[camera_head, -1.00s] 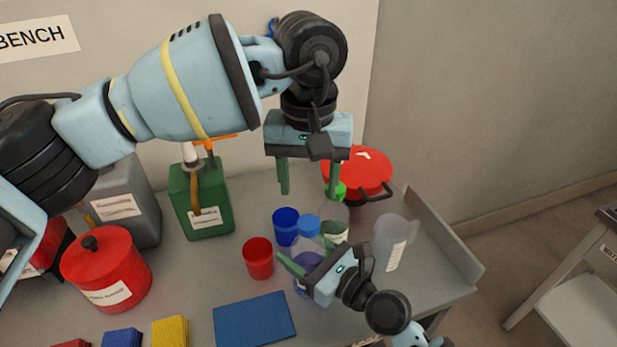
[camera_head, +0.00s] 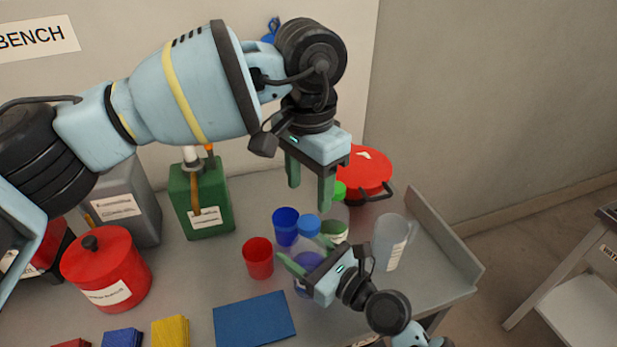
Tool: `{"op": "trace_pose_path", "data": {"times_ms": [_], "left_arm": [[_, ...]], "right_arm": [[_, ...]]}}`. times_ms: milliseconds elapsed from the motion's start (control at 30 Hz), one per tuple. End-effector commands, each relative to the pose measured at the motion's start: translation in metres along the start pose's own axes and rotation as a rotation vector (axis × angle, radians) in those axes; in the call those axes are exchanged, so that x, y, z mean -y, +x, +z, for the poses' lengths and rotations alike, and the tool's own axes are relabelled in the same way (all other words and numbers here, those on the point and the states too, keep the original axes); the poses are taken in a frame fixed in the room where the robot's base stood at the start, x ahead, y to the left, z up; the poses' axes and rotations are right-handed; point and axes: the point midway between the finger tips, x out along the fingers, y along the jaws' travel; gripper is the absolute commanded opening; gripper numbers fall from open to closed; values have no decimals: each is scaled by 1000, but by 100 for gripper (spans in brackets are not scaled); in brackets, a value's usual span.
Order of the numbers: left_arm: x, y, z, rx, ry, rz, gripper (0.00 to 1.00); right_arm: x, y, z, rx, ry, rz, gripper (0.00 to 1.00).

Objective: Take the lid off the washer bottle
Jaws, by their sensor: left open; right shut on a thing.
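A clear bottle with blue contents (camera_head: 308,263) and a blue lid (camera_head: 309,224) stands on the bench, and I take it for the washer bottle. My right gripper (camera_head: 303,254) is shut on its body from the front right and hides part of it. The lid is on the bottle's top. My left gripper (camera_head: 310,198) is open and empty, fingers down, above and slightly behind the blue lid, apart from it.
A bottle with a green lid (camera_head: 339,192) stands close behind, partly hidden by my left gripper. Blue cup (camera_head: 286,227), red cup (camera_head: 258,259) and clear jug (camera_head: 390,243) stand around. A blue mat (camera_head: 254,320) lies in front.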

Motion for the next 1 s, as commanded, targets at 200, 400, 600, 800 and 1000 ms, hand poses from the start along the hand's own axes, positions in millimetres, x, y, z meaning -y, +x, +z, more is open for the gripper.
{"op": "trace_pose_path", "data": {"times_ms": [200,400,600,800,1000], "left_arm": [[0,31,0,2,-1,2,55],[0,57,1,2,-3,1,55],[0,71,0,0,-2,0,55],[0,73,0,0,-2,0,55],[0,73,0,0,-2,0,43]], "right_arm": [[0,0,0,0,0,0,0],[0,0,0,0,0,0,0],[0,0,0,0,0,0,0],[0,0,0,0,0,0,0],[0,0,0,0,0,0,0]]}}
